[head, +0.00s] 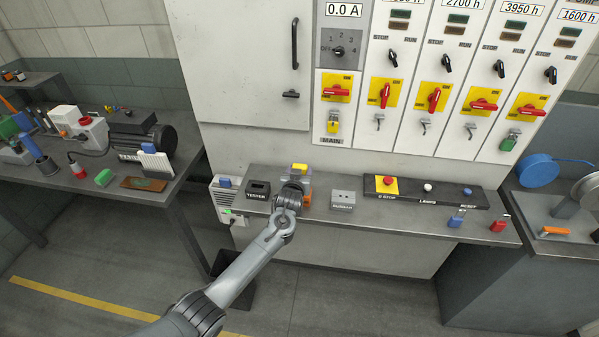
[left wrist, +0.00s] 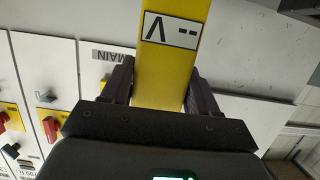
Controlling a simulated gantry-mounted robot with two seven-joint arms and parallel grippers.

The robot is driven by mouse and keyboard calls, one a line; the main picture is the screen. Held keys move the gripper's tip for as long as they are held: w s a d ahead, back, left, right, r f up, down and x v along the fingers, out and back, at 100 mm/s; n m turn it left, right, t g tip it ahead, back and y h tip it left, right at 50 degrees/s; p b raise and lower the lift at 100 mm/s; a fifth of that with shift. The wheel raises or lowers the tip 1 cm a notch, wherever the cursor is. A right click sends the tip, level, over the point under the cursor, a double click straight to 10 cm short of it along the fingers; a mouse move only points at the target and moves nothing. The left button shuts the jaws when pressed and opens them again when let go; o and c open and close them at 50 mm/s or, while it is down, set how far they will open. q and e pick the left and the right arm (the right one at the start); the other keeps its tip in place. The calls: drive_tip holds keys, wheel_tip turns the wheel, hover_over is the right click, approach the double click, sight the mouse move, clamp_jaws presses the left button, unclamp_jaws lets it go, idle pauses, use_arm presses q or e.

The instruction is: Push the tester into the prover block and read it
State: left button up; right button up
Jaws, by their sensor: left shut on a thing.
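The yellow tester (left wrist: 172,60) is between the fingers of my left gripper (left wrist: 158,88) in the left wrist view. Its white display panel shows a V and dashes, upside down in that view. In the head view my left gripper (head: 296,182) is shut on the tester (head: 300,168) over the shelf. The light grey prover block (head: 342,200), with two small dark holes, stands on the shelf just right of the gripper. The tester is apart from it. The dark holder labelled TESTER (head: 257,189) stands to the left. The tester's lower end is hidden. My right gripper is out of view.
The shelf (head: 400,222) runs along the cabinet front. A black control box with a red E-stop button (head: 388,181) sits right of the block. Blue and red padlocks (head: 498,223) lie farther right. Above are rows of yellow-plated red switches (head: 385,93). A cluttered bench (head: 75,175) stands left.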

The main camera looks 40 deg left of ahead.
use_arm(q)
drive_tip(key=shift+f, duration=0.25)
idle(0.5)
drive_tip(key=shift+f, duration=0.3)
drive_tip(key=o, duration=1.5)
drive_tip(key=shift+v, duration=5.45)
